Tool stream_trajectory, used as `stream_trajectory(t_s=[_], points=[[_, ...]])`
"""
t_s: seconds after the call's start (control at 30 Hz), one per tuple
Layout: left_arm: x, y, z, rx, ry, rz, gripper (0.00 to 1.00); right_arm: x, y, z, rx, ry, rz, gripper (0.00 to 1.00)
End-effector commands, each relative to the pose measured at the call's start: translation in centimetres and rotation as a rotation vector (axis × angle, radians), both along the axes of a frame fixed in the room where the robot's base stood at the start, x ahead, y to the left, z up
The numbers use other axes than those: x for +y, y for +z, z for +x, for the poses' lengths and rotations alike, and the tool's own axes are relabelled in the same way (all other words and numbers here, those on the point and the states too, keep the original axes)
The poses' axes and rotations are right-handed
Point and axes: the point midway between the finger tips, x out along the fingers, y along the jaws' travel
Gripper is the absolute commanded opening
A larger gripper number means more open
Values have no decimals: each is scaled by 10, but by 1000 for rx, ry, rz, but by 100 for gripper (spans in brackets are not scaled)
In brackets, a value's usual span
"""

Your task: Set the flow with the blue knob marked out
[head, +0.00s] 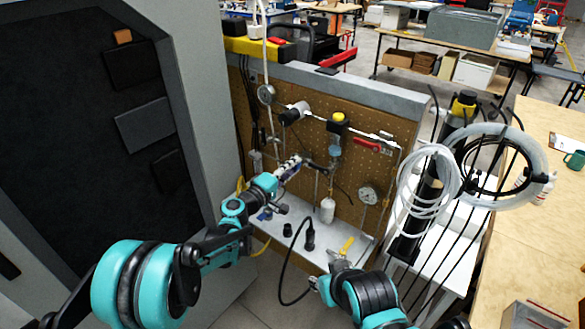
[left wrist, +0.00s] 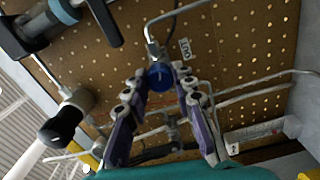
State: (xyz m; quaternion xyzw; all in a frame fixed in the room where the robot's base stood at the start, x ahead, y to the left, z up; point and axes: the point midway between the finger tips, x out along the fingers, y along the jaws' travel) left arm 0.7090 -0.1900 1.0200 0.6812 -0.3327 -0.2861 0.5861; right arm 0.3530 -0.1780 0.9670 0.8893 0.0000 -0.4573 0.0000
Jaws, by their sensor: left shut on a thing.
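The blue knob (left wrist: 160,76) shows in the left wrist view on a valve on the pegboard, with a small tag reading OUT (left wrist: 185,48) beside it. My left gripper (left wrist: 160,84) has its two purple-and-grey fingers on either side of the knob and is shut on it. In the head view my left gripper (head: 304,165) reaches to the pipework on the pegboard, and its fingers hide the knob there. My right gripper (head: 338,263) is low over the white shelf, near a yellow item; whether its jaws are open or shut is unclear.
The pegboard (head: 290,115) carries thin pipes, gauges, a red-handled valve (head: 367,146) and a yellow-topped unit (head: 338,120). A black-handled fitting (left wrist: 60,125) is left of the fingers. Coiled tubing (head: 430,180) hangs at right. A grey cabinet wall (head: 205,90) stands at left.

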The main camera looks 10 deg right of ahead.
Motion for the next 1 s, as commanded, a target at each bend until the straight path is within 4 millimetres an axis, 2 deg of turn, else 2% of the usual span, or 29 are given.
stream_trajectory(t_s=[1.0], points=[[0,-1,0,758,1,-591,0,0,-1,0,0,0,0,34]])
